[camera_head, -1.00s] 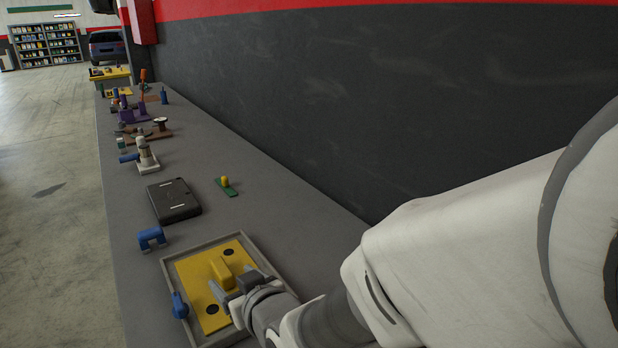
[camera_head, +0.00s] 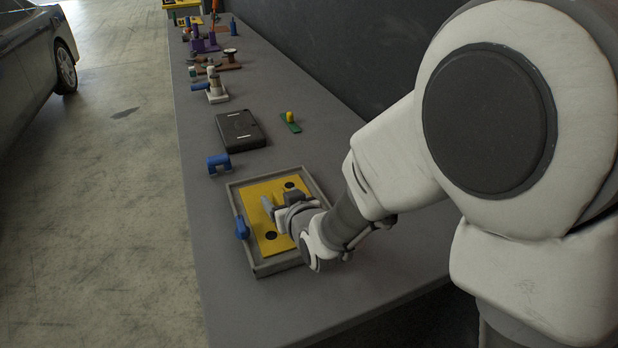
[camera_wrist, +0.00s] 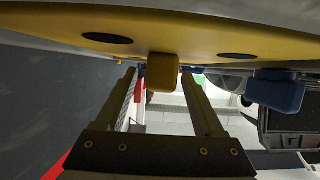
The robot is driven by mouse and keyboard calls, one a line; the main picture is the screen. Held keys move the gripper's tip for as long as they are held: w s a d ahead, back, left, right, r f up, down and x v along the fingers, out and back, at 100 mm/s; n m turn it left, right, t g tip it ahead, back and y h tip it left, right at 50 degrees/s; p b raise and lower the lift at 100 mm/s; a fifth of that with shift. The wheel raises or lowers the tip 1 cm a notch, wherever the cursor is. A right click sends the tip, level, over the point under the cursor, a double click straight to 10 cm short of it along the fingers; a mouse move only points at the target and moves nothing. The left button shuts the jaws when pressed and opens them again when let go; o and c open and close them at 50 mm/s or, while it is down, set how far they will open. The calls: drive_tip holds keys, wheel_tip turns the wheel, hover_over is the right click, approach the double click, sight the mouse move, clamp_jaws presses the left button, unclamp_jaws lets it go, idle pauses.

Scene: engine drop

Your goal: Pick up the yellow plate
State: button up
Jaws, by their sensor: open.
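The yellow plate (camera_head: 258,234) lies flat in a grey tray (camera_head: 236,208) on the long bench, with dark round holes in it. It fills the top of the wrist view (camera_wrist: 190,43). A yellow block-shaped handle (camera_wrist: 162,73) stands out from the plate. My gripper (camera_head: 275,208) is open just over the plate. In the wrist view its two fingers (camera_wrist: 165,80) lie either side of the handle, with gaps showing between. In the head view my gripper and wrist hide most of the handle and part of the plate.
A blue part (camera_head: 242,229) sits at the tray's left wall. A blue arch-shaped part (camera_head: 219,164), a black case (camera_head: 240,131) and a green piece with a yellow knob (camera_head: 290,122) lie farther back. Several assemblies stand at the far end. A dark wall borders the bench's right.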

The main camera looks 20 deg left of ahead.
clamp_jaws()
idle(0.3)
drive_tip(key=shift+r, duration=0.15)
